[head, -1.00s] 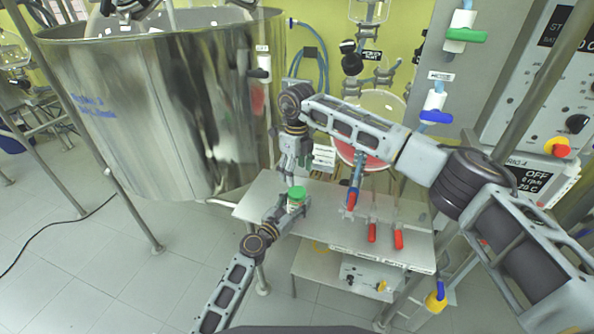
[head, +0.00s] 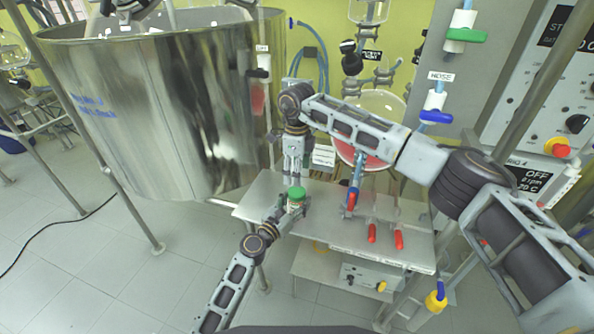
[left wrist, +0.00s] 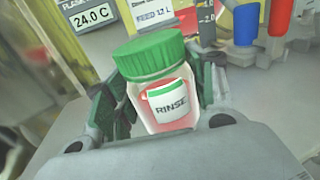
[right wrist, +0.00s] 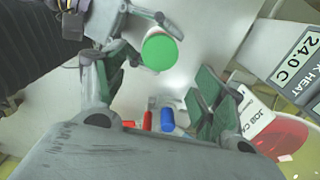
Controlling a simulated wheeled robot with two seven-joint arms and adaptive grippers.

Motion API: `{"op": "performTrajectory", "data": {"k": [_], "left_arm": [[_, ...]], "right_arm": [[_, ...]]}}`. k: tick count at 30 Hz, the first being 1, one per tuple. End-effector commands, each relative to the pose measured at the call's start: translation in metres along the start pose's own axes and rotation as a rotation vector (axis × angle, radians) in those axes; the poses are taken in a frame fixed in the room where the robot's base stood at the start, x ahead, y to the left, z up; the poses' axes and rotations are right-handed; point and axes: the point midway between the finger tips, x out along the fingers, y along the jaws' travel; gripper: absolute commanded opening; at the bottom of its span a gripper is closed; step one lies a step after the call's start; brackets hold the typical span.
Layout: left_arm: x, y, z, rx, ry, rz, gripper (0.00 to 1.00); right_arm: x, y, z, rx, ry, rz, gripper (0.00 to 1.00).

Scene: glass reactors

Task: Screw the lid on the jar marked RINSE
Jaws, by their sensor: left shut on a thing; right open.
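The jar (left wrist: 165,102) marked RINSE is a clear jar with reddish contents and a white label. A ribbed green lid (left wrist: 150,54) sits on its mouth; I cannot tell how tightly. My left gripper (left wrist: 158,95) is shut around the jar's sides and holds it upright at the table's left part, where it also shows in the head view (head: 296,207). My right gripper (head: 295,181) points down just above the lid. In the right wrist view its fingers are open and empty, and the round lid top (right wrist: 160,52) shows beyond them, apart from the pads.
The small metal table (head: 325,232) carries red-handled valves (head: 371,233) and a blue-and-red part (head: 352,198) right of the jar. A large steel vessel (head: 160,110) stands at left. A round flask with red liquid (head: 362,154) hangs behind my right arm.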

Motion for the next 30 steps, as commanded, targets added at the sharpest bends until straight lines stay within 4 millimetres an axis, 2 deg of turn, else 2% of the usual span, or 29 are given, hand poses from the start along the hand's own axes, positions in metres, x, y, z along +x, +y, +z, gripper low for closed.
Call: {"op": "performTrajectory", "data": {"k": [8,24,30], "left_arm": [[0.000,0.000,-0.001,-0.001,0.002,0.000,0.00],[0.000,0.000,-0.001,0.000,0.002,0.000,0.00],[0.000,0.000,-0.001,-0.001,0.002,0.000,0.00]], "right_arm": [[0.010,0.000,0.000,0.001,0.001,0.002,0.69],[0.066,0.000,0.000,0.001,0.001,0.001,0.69],[0.078,0.000,0.000,0.001,0.000,0.001,0.69]]}}
